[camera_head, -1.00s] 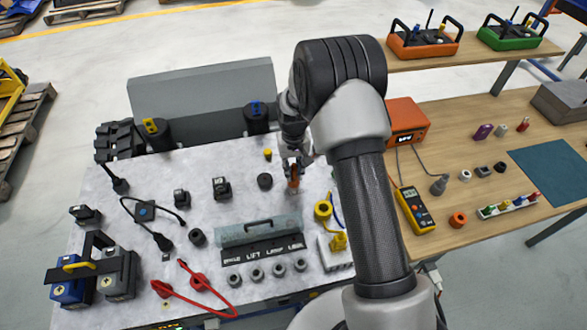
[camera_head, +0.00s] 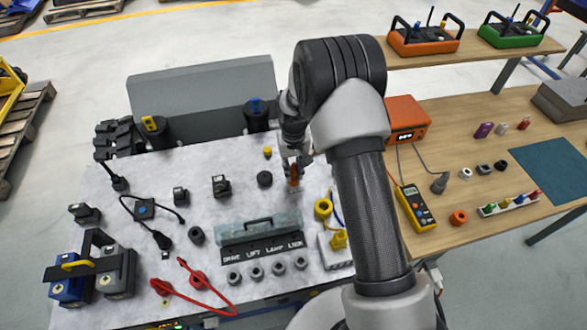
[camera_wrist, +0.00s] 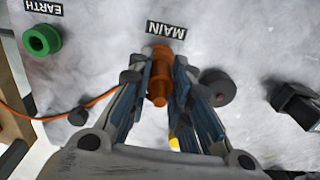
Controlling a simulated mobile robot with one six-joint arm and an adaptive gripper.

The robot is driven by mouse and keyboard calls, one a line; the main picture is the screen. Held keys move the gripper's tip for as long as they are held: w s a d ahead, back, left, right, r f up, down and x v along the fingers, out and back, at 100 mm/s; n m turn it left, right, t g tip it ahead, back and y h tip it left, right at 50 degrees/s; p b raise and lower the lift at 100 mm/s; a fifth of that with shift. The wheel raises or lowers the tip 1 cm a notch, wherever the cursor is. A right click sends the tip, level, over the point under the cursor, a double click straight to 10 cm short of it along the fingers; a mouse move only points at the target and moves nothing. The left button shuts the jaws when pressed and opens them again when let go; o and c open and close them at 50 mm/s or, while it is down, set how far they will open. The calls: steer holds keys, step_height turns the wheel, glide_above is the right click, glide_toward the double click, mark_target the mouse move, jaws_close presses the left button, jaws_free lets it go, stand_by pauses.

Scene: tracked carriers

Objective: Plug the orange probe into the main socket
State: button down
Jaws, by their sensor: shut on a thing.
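My gripper (camera_wrist: 160,88) is shut on the orange probe (camera_wrist: 160,78), which sits between its two fingers in the wrist view. The probe also shows in the head view (camera_head: 294,173), below my gripper (camera_head: 295,163) at the right part of the grey panel. The probe's far end is at the panel just beside the MAIN label (camera_wrist: 166,30). The main socket itself is hidden behind the probe and fingers. I cannot tell how deep the probe sits in it. An orange cable (camera_wrist: 38,118) runs at the left of the wrist view.
A green socket (camera_wrist: 42,40) sits by the EARTH label. A round black knob (camera_wrist: 217,87) and a black block (camera_wrist: 295,103) stand right of the fingers.

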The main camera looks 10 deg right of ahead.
steer(key=shift+f, duration=0.3)
steer(key=c, duration=1.4)
jaws_free()
step_height(320, 180, up, 12)
steer(key=shift+r, duration=0.25)
step_height(320, 180, up, 8)
steer(key=t, duration=0.1)
glide_above(294, 164)
steer(key=s, duration=0.4)
steer(key=s+r+t, duration=0.1)
steer(key=s+r, duration=0.8)
steer(key=s+r+t, duration=0.2)
steer(key=s, duration=1.7)
steer(key=shift+t, duration=0.3)
